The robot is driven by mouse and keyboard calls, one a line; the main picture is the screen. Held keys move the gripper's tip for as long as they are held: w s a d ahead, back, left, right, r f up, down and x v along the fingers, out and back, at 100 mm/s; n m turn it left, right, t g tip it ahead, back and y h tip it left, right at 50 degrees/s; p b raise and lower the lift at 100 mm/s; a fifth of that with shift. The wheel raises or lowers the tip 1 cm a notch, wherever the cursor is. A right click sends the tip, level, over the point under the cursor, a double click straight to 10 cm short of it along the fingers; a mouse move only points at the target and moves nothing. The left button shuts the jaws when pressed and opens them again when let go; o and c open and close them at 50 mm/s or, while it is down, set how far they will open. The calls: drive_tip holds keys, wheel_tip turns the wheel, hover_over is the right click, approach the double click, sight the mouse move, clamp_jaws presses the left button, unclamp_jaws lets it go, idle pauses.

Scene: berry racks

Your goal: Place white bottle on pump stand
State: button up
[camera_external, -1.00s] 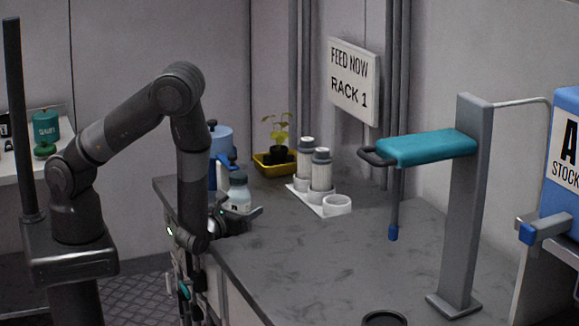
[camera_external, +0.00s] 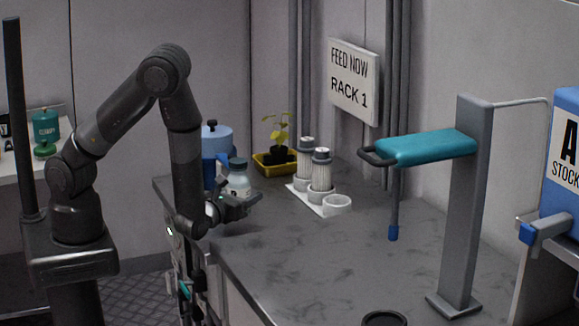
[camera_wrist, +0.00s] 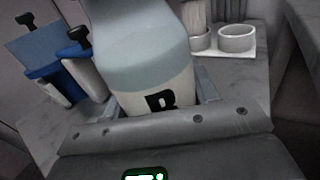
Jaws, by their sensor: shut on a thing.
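The white bottle (camera_external: 238,183) has a dark cap and a pale blue-grey upper part. My gripper (camera_external: 236,205) is shut on its lower part and holds it upright above the left part of the counter. In the wrist view the bottle (camera_wrist: 150,65) fills the middle, between the fingers, with a black letter on its label; its top is cut off. A grey column with a teal arm (camera_external: 428,147) stands at the right of the counter and looks like the pump stand. A thin rod with a blue tip hangs beneath the teal arm. The stand is well apart from the bottle.
A white holder (camera_external: 303,198) with two ribbed cylinders and an empty ring cup (camera_external: 338,204) stands behind and right of the bottle. A blue container (camera_external: 217,140) and a yellow planter (camera_external: 267,166) are behind. A dark ring (camera_external: 384,318) is at the front. The middle counter is clear.

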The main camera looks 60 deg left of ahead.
drive_tip(key=s+d+r, duration=0.7)
drive_tip(key=s+d, duration=0.1)
drive_tip(key=d, duration=0.1)
drive_tip(key=w+a+r+m+t+h, duration=0.1)
drive_tip(key=w+r+m+h, duration=0.15)
drive_tip(key=w+r, duration=0.6)
drive_tip(key=w+a+r+m+t+h, duration=0.1)
drive_tip(key=w+a+r+h, duration=0.3)
drive_tip(key=r, duration=0.8)
drive_tip(key=w+a+r+m+h, duration=0.2)
drive_tip(key=w+a+r, duration=0.2)
drive_tip(key=a+r, duration=0.8)
drive_tip(key=shift+a+r, duration=0.2)
drive_tip(key=shift+r, duration=0.4)
drive_tip(key=shift+m+h, duration=0.25)
